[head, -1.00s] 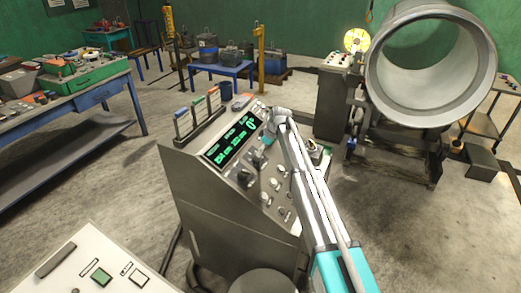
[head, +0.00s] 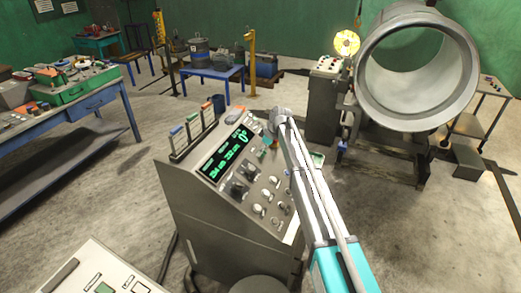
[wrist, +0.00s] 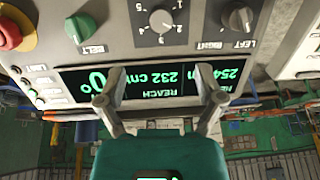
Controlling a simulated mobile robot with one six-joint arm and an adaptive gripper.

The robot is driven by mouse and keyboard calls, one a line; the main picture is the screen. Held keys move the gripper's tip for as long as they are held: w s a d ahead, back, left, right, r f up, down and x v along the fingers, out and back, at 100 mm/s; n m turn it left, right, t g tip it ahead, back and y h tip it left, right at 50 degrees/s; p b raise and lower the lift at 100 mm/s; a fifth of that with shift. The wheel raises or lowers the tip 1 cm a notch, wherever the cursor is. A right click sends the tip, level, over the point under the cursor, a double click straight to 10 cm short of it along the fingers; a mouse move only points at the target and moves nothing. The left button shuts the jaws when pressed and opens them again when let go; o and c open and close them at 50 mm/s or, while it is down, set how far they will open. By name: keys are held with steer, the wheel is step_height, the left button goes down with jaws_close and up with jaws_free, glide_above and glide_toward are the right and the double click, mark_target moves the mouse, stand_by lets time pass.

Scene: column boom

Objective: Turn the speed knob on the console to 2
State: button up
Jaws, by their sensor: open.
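The console (head: 215,220) is a grey sloped cabinet with a lit green display. In the wrist view the panel appears upside down. A knob ringed with numerals (wrist: 162,20) sits at the top middle; its pointer setting cannot be read surely. In the head view my arm partly hides the panel's right side.
A red knob on a yellow base (wrist: 10,30) sits at the panel's edge. A white control box (head: 95,270) is at lower left. A large grey cylinder (head: 418,65) stands behind.

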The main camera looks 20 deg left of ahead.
steer(key=shift+d+r+p, duration=0.2)
steer(key=shift+r+p, duration=0.1)
steer(key=shift+r, duration=0.2)
steer(key=shift+d, duration=0.1)
steer(key=s+d+f+m+h+b, duration=0.1)
steer(key=s+d+f+m+b, duration=0.3)
steer(key=s+d, duration=0.6)
steer(key=s+d+f+m+h+b, duration=0.2)
steer(key=s+d+f+m+b, duration=0.3)
steer(key=d, duration=1.5)
steer(key=s+d+f+m+h+b, duration=0.1)
steer(key=s+d+f+m+b, duration=0.3)
steer(key=s+d, duration=1.2)
steer(key=f+m, duration=0.1)
steer(key=m, duration=0.3)
steer(key=shift+f+h, duration=0.3)
steer(key=shift+f, duration=0.05)
